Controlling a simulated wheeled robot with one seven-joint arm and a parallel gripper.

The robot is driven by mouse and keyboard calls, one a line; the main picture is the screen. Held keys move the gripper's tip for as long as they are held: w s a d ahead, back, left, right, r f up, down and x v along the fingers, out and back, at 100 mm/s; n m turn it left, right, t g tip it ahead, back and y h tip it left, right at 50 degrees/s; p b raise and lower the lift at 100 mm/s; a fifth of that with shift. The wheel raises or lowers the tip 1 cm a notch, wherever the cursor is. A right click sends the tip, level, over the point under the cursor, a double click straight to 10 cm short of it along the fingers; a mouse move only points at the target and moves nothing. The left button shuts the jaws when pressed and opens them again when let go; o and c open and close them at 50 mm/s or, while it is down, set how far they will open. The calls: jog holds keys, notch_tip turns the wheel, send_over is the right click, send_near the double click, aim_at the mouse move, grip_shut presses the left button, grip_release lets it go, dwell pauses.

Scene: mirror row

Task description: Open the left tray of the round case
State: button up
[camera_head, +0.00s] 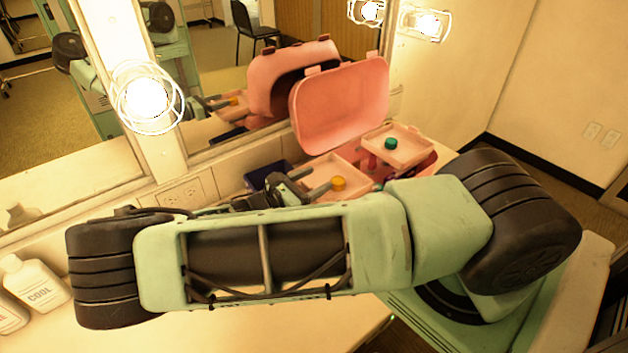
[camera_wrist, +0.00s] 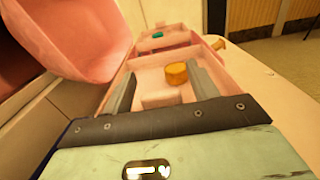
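The round case is pink, with its lid (camera_head: 340,105) standing open at the back of the counter. Its left tray (camera_head: 350,170) is pale pink and carries a yellow knob (camera_head: 338,183). In the wrist view the yellow knob (camera_wrist: 176,74) lies ahead, between the lines of my two fingers, with a pale block (camera_wrist: 160,98) nearer. My gripper (camera_wrist: 160,70) is open over the left tray, and I see no contact with the knob. My gripper (camera_head: 316,181) also shows in the head view, partly hidden by my arm. The right tray (camera_head: 410,135) has a green knob (camera_head: 391,143).
A mirror (camera_head: 225,70) stands behind the case and reflects it. A dark blue box (camera_head: 268,174) sits left of the case. White bottles (camera_head: 35,282) stand at the counter's left end. My arm hides the case's front and much of the counter.

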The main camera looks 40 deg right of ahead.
jog(key=w+a+b, duration=0.1)
jog(key=a+b, duration=0.4)
jog(key=a, duration=1.2)
jog(key=shift+a, duration=0.2)
jog(key=shift+w, duration=0.1)
